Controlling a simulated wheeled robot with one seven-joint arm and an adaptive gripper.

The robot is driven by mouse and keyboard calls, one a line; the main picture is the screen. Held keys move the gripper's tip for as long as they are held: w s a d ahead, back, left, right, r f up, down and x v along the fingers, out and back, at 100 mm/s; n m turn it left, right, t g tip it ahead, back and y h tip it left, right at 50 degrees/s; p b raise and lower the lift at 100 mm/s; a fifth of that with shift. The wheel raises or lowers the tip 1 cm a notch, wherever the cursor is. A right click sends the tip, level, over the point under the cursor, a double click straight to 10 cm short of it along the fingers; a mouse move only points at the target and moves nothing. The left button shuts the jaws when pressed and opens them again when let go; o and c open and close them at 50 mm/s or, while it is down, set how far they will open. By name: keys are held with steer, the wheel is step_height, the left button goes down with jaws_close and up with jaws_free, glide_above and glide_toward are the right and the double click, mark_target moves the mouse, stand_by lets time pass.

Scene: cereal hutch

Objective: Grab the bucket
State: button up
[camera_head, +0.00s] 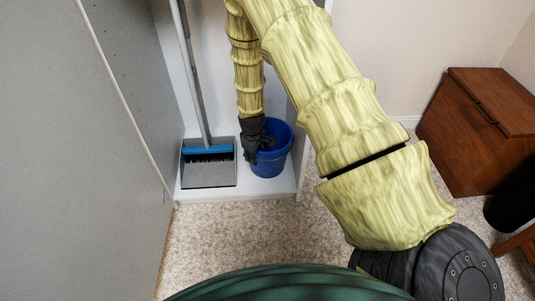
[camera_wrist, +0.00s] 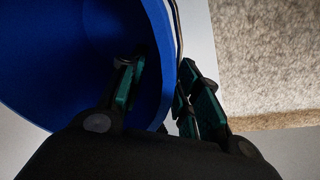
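The blue bucket (camera_head: 271,163) stands upright on the white floor of the hutch, right of the dustpan. In the wrist view its wall and rim (camera_wrist: 153,30) fill the upper left. My gripper (camera_head: 254,150) is at the bucket's left side, pointing down. In the wrist view my gripper (camera_wrist: 162,85) straddles the bucket's wall, one finger inside and one outside. The fingers are apart, with the wall between them. A dark gap shows by the inner finger; the outer finger is close to the wall, and whether it touches is unclear. A thin pale handle strip (camera_wrist: 177,30) runs along the rim.
A grey dustpan (camera_head: 208,175) and a broom with a blue head (camera_head: 207,150) stand left of the bucket. A hutch side panel (camera_head: 298,150) is close on the right. Carpet (camera_head: 235,230) lies in front. A brown cabinet (camera_head: 470,140) stands at right.

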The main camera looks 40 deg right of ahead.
jaws_close()
stand_by(0.5)
